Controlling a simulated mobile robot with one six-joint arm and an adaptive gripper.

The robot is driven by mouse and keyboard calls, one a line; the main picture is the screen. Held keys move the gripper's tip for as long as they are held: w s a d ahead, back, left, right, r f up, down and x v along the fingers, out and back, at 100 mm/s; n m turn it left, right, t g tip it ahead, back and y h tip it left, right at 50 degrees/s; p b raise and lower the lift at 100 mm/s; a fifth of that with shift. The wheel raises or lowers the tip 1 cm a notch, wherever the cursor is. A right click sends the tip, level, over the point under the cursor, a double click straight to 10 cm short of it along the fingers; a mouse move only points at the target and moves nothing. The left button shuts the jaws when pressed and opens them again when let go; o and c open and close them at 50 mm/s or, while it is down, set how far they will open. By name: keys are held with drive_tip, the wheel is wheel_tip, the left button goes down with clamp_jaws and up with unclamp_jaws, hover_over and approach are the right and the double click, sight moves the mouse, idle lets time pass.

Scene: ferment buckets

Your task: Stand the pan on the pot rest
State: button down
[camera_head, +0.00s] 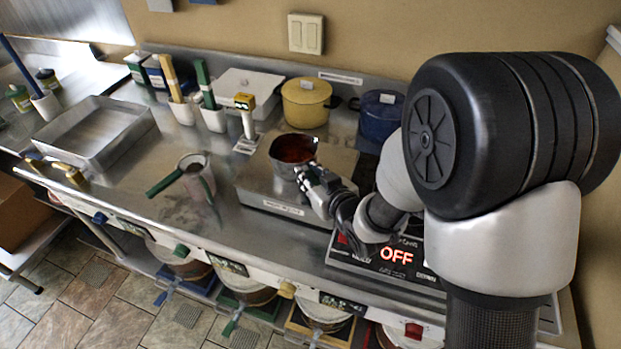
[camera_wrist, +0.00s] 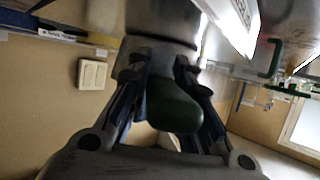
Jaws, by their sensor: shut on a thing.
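The pan (camera_head: 292,151) is a small steel vessel with red-brown contents. It is over or on a low flat steel block (camera_head: 255,182) with a white front label, which looks like the pot rest; I cannot tell whether its base touches. My gripper (camera_head: 312,181) is at the pan's near right side. In the wrist view my gripper (camera_wrist: 172,100) is shut on the pan's dark green handle (camera_wrist: 176,113), with the steel pan body (camera_wrist: 162,22) beyond. The pan looks roughly upright; its underside is hidden in the head view.
A hot plate panel (camera_head: 385,258) reading OFF lies right, under my arm. Yellow (camera_head: 306,103) and blue (camera_head: 380,113) pots stand behind. A yellow-topped device (camera_head: 246,115) stands back left, a green-handled jug (camera_head: 194,178) left. An empty tray (camera_head: 95,135) is far left.

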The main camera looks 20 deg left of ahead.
drive_tip(key=shift+r, duration=0.2)
drive_tip(key=shift+f, duration=0.1)
drive_tip(key=shift+f, duration=0.15)
drive_tip(key=c, duration=1.4)
unclamp_jaws()
drive_tip(key=shift+s+d+r, duration=0.1)
drive_tip(key=shift+s+r, duration=0.05)
drive_tip(key=shift+r, duration=0.15)
drive_tip(key=p+v, duration=0.2)
drive_tip(key=v, duration=0.4)
drive_tip(key=shift+r, duration=0.1)
drive_tip(key=p, duration=0.4)
drive_tip(key=shift+s+d+r, duration=0.15)
drive_tip(key=shift+s, duration=0.1)
